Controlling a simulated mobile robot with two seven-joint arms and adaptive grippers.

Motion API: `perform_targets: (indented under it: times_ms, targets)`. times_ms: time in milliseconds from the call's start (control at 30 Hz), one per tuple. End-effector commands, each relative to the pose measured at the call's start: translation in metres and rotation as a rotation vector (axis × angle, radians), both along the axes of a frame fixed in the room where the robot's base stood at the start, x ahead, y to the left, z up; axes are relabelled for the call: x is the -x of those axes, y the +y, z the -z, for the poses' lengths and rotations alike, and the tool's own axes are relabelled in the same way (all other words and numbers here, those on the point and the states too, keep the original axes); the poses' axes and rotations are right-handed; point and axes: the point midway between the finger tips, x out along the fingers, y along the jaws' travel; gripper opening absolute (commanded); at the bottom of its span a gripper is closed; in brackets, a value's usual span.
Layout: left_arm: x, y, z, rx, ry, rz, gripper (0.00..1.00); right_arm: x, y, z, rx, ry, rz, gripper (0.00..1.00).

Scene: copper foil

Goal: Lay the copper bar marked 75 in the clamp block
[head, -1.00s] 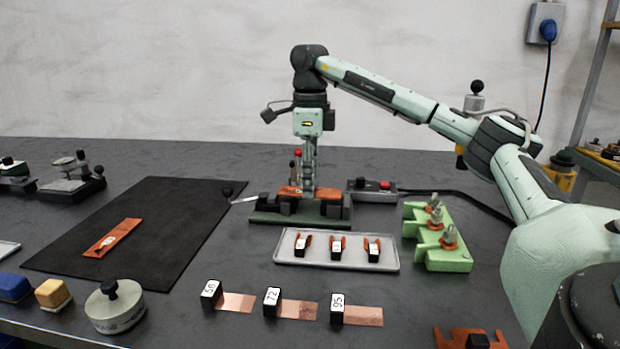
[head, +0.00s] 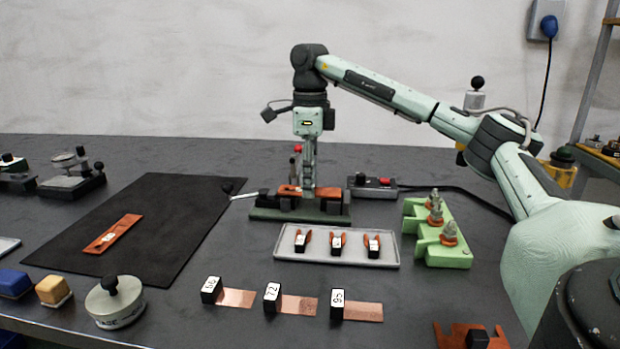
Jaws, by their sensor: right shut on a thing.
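My right gripper (head: 309,187) points straight down over the clamp block (head: 300,214), a dark green base with black blocks. It is shut on a copper bar (head: 290,189) that lies lengthwise along the block's top; the fingers hide its middle. I cannot tell whether the bar rests fully in the block, and its number is not readable. Another copper bar (head: 124,227) with a small white label lies on the black mat (head: 190,200) at the left; that number is also too small to read. My left gripper is not in view.
A grey tray (head: 320,260) with several orange-and-black clips lies in front of the block. A green fixture (head: 440,257) stands right of it. Copper strips with black numbered ends (head: 237,298) lie nearest me. A switch box (head: 375,188) stands behind right. The mat's right half is clear.

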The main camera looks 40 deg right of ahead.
Motion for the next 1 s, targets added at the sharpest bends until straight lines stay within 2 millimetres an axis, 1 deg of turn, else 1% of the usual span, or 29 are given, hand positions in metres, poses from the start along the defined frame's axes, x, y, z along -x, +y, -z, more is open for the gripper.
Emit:
perform_targets:
  times_ms: [467,767,1000]
  targets:
    - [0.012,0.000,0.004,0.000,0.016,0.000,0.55,0.000,0.000,0.005,0.000,-0.002,0.000,0.00]
    - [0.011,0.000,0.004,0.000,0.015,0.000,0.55,0.000,0.000,0.008,0.000,-0.002,0.000,0.00]
    - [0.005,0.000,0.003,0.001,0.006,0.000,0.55,0.000,0.000,0.008,0.000,-0.001,0.000,0.00]
